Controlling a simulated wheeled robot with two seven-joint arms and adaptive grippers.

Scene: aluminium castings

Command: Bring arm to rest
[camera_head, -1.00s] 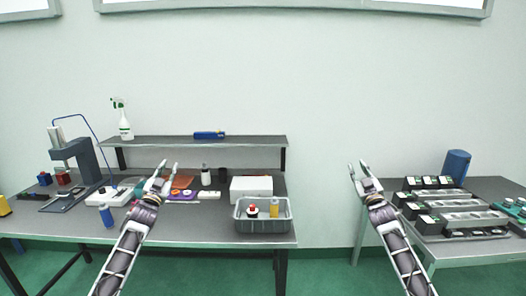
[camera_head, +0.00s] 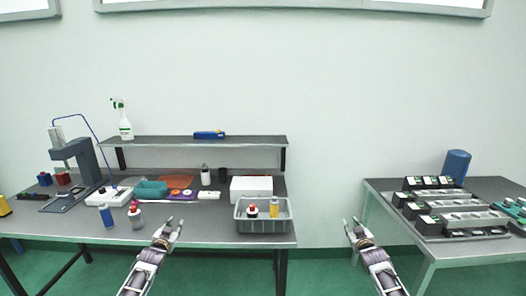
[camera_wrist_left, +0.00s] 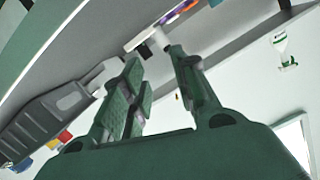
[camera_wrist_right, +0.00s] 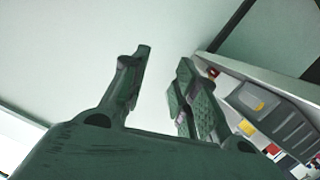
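My left gripper (camera_head: 168,230) is open and empty in front of the left bench's front edge, left of the grey bin. Its two fingers stand apart in the left wrist view (camera_wrist_left: 160,75), with nothing between them. My right gripper (camera_head: 354,228) is open and empty in front of the gap between the two benches. Its fingers also stand apart in the right wrist view (camera_wrist_right: 163,75). Neither gripper touches anything in the head view.
The right bench (camera_head: 480,250) holds trays of castings (camera_head: 462,217) and a blue cylinder (camera_head: 456,165).

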